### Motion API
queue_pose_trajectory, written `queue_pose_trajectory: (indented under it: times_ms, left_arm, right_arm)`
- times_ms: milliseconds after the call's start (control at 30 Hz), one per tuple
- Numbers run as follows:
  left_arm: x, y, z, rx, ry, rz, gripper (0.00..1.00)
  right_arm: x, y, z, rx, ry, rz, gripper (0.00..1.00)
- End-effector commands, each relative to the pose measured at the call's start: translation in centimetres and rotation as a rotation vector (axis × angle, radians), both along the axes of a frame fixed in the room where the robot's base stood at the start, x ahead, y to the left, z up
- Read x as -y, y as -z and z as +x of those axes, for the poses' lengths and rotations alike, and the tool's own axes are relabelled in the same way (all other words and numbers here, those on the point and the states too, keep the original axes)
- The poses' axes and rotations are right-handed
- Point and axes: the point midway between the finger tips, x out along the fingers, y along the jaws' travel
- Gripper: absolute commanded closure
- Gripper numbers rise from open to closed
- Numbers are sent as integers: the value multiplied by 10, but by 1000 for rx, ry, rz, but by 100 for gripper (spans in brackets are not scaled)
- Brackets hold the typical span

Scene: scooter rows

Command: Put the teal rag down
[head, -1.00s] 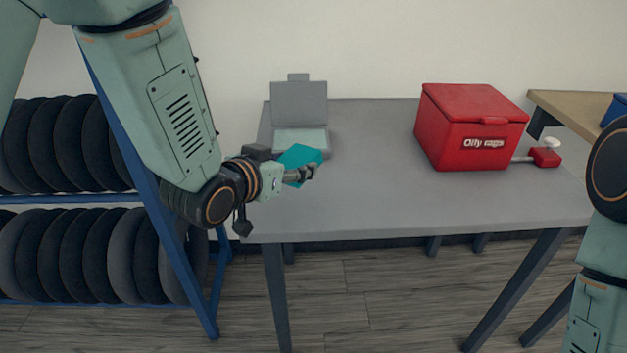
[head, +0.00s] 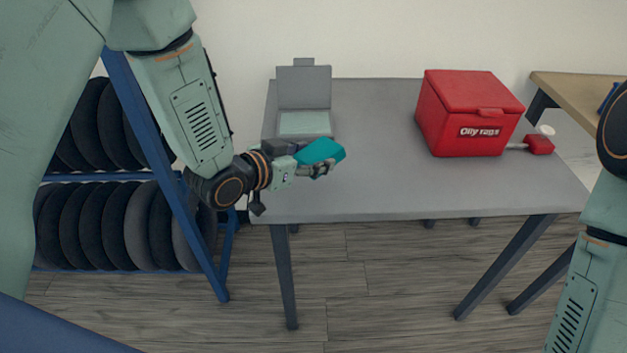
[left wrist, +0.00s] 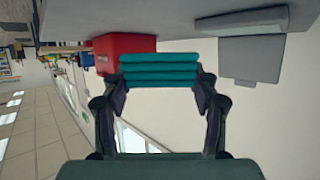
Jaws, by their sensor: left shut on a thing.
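The teal rag (head: 319,151) is a folded stack held in my left gripper (head: 318,170), above the left part of the grey table (head: 400,190). In the left wrist view the rag (left wrist: 159,70) spans between the two fingers of the left gripper (left wrist: 160,85), which are shut on it. The rag appears apart from the tabletop, though the exact gap is hard to judge. Part of my right arm shows at the right edge of the head view; its gripper is out of view.
A grey open-lidded case (head: 304,122) stands at the table's back left. A red bin (head: 468,115) labelled "Oily rags" is at the right, lid closed, with a small red item (head: 538,145) beside it. A blue rack (head: 170,190) of tyres is at left. The table's middle is clear.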

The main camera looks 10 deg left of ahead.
Motion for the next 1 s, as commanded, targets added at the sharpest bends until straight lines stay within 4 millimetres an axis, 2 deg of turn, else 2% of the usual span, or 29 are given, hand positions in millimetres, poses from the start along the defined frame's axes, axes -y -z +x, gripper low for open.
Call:
queue_pose_trajectory:
  times_ms: [33,100,333,533,967,1000]
  left_arm:
    - [0,12,0,-1,0,0,66]
    - [0,20,0,1,0,0,66]
    - [0,36,0,1,-1,1,66]
    - [0,63,0,0,-1,0,66]
    - [0,68,0,3,-1,1,66]
    - [0,68,0,3,-1,1,39]
  right_arm:
    - [0,4,0,0,0,0,100]
    - [0,5,0,0,0,0,100]
    - [0,8,0,0,0,0,100]
    - [0,15,0,0,0,0,100]
    - [0,17,0,0,0,0,100]
    - [0,17,0,0,0,0,100]
